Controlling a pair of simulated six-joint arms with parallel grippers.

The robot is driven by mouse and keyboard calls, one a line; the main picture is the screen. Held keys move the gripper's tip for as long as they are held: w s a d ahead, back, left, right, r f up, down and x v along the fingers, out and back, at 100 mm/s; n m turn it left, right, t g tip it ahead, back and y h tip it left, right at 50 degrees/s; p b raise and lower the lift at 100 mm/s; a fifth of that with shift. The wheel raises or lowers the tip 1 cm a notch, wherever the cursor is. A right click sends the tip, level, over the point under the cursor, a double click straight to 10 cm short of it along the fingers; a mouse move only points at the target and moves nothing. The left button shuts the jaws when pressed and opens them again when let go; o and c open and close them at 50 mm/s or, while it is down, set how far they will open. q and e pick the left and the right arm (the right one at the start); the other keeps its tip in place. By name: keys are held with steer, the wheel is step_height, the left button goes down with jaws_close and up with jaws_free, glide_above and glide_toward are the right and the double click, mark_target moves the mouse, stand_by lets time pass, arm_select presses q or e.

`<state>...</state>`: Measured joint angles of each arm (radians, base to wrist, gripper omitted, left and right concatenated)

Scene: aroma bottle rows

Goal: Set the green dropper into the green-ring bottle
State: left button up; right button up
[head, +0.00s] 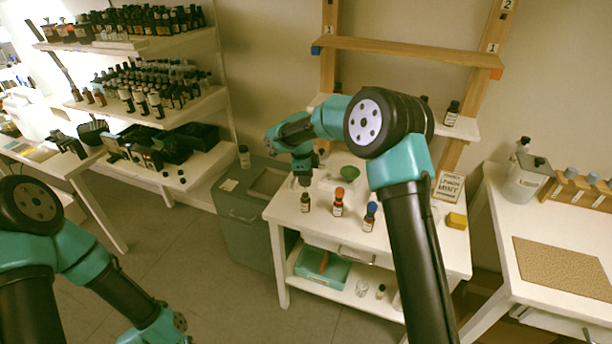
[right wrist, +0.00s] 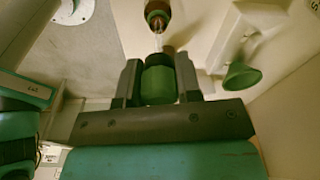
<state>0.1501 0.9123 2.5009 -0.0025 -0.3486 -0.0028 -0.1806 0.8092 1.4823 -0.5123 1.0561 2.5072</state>
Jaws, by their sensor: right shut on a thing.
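My right gripper (head: 304,181) is over the white table, directly above a small brown bottle (head: 305,204). In the right wrist view its jaws (right wrist: 159,82) are shut on the green dropper (right wrist: 159,84), gripping the green bulb. The dropper's clear glass tube points at the mouth of the green-ring bottle (right wrist: 157,9), which is partly cut off by the picture edge. The tube tip is close to the neck; I cannot tell whether it is inside. My left arm shows at lower left in the head view, but its gripper is out of the picture.
A red-topped bottle (head: 338,204) and a blue-topped bottle (head: 370,217) stand to the right on the same table. A green funnel (head: 351,173) is behind them, also seen in the right wrist view (right wrist: 241,76).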

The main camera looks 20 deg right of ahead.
mark_target(306, 194)
steer(key=shift+f, duration=2.75)
steer(key=o, duration=0.7)
steer(key=shift+r, duration=3.55)
